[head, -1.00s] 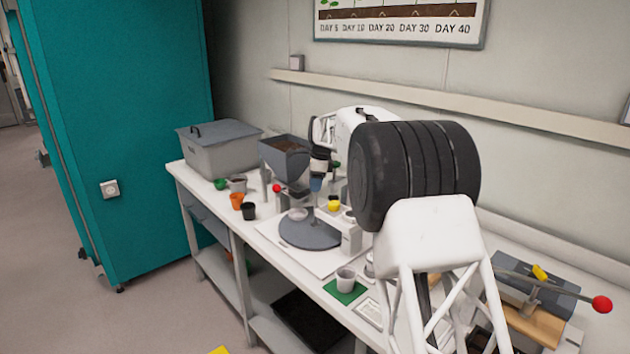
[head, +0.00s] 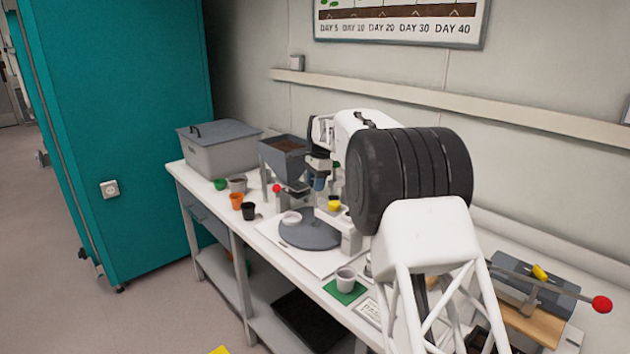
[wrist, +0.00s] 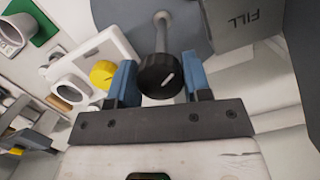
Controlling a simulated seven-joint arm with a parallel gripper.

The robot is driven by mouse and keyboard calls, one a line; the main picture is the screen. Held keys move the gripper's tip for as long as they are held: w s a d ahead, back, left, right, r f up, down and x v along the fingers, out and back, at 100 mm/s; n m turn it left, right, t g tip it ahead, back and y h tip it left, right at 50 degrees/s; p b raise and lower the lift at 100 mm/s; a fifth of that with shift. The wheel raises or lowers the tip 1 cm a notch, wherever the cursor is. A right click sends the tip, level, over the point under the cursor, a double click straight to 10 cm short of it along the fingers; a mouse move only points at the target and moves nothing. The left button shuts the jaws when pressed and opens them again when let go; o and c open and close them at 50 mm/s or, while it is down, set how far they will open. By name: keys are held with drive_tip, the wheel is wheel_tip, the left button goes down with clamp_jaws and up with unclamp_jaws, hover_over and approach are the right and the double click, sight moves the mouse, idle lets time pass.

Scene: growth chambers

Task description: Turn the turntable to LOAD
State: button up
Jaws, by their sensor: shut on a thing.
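The turntable (head: 310,238) is a flat dark grey disc on a white base on the bench. A white cup or dish (head: 291,217) sits near its left edge. In the wrist view, part of a grey disc (wrist: 228,22) shows behind a grey post topped by a black knob (wrist: 158,76) with a white mark. My gripper (wrist: 160,82) has its blue fingers closed on both sides of this knob. In the head view my gripper (head: 318,182) is above the back of the disc, its grip partly hidden. I cannot read a LOAD mark.
A grey hopper (head: 284,158) of soil stands behind left; a grey FILL block (wrist: 262,22) is close by. A yellow knob (wrist: 103,74) is left of my fingers. A white cup (head: 345,280) stands on a green mat. Orange (head: 236,200) and black (head: 248,211) pots stand left.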

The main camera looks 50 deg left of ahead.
drive_tip(key=shift+n+h, duration=0.4)
drive_tip(key=shift+n, duration=2.6)
drive_tip(key=n, duration=0.6)
drive_tip(key=shift+t+h, duration=0.3)
drive_tip(key=shift+h, duration=0.1)
drive_tip(key=o, duration=0.6)
drive_tip(key=shift+r, duration=0.1)
drive_tip(key=shift+r, duration=3.4)
